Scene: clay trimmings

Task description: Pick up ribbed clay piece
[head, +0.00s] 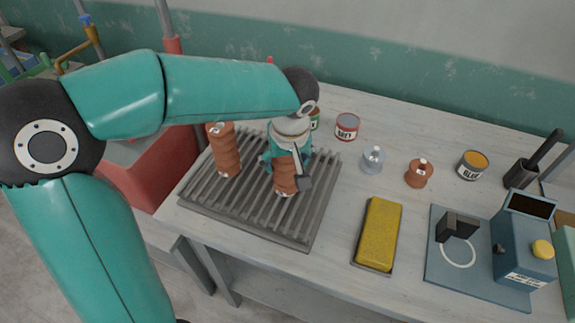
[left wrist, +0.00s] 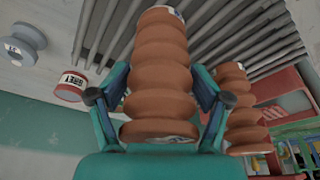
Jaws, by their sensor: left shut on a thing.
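A ribbed brown clay piece (head: 286,181) stands over the grey slatted rack in the head view, partly hidden by my gripper. My left gripper (head: 290,160) is shut on this clay piece, reaching it from above. In the left wrist view the ribbed clay piece (left wrist: 160,70) fills the middle, between the two fingers of my left gripper (left wrist: 163,95). A second ribbed clay piece (head: 225,150) stands on the rack to the left; it also shows in the left wrist view (left wrist: 240,105). I cannot tell whether the held piece touches the rack. My right gripper is not in view.
The grey slatted rack (head: 235,205) lies on the table (head: 330,235). A yellow sponge (head: 379,232) lies to its right. A blue device (head: 523,250) stands at right.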

